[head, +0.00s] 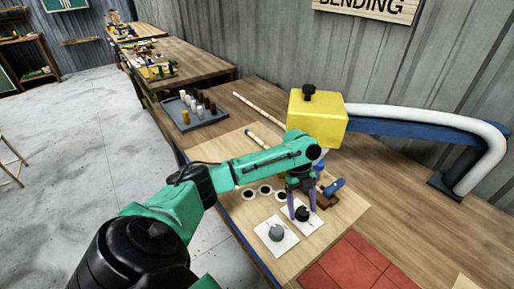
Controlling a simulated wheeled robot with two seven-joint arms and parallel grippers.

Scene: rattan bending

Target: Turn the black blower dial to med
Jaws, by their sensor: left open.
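The black dial (303,214) sits on a white square plate (308,226) on the light wooden board. My left gripper (301,207) points down over this dial, with its open fingers on either side of it; I cannot tell if they touch it. A grey dial (277,233) sits on a second white plate just to the left and nearer. The dial's pointer and any setting marks are too small to read. My right gripper is not in view.
A yellow box (317,119) with a black knob stands behind the gripper. A blue-handled tool (334,187) lies close to its right. Red tiles (352,265) lie at the front. A grey tray (196,123) holds several small bottles. A white tube (430,118) curves at the right.

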